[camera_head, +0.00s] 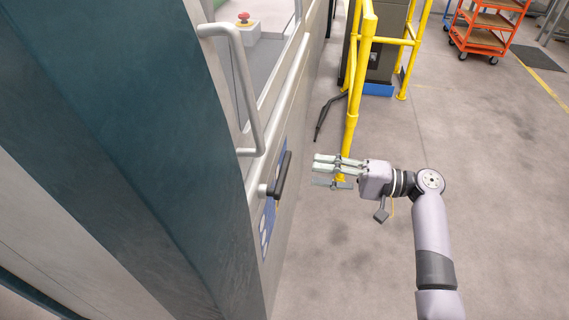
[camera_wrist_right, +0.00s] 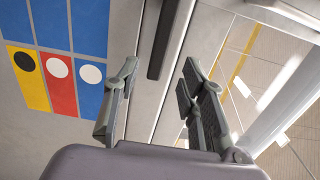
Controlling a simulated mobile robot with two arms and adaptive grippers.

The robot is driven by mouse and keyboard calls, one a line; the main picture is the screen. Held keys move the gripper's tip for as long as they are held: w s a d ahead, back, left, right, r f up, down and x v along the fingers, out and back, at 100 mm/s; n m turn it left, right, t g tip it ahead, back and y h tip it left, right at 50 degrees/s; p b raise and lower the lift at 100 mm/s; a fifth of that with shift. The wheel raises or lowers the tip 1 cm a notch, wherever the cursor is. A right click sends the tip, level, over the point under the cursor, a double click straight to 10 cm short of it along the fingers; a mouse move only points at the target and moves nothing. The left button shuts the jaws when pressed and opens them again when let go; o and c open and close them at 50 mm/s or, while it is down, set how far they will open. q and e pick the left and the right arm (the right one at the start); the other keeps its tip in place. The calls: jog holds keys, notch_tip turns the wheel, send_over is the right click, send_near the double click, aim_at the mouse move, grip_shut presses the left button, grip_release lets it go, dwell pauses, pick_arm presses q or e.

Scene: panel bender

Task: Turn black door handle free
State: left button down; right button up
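The black door handle (camera_head: 282,175) is a dark bar on the side of the grey machine, below a larger grey grab handle, in the head view. In the right wrist view the black handle (camera_wrist_right: 165,40) shows as a dark bar at the top, ahead of and between the fingers. My right gripper (camera_head: 318,168) is to the right of the handle, pointing at it with a gap between them. Its fingers (camera_wrist_right: 158,88) are apart with nothing between them. The left gripper is not in view.
A grey grab handle (camera_head: 240,90) sticks out from the machine door above. A blue panel with yellow and red labels (camera_wrist_right: 60,70) is beside the black handle. A yellow guard rail (camera_head: 358,80) stands behind my gripper. An orange cart (camera_head: 487,30) is far right.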

aim_at(288, 168)
jog(key=a, duration=0.3)
jog(key=w+a, duration=0.1)
jog(key=a, duration=0.2)
jog(key=a+p, duration=0.1)
jog(key=a, duration=0.1)
jog(key=shift+w+a, duration=0.4)
jog(key=shift+c, duration=0.4)
grip_shut()
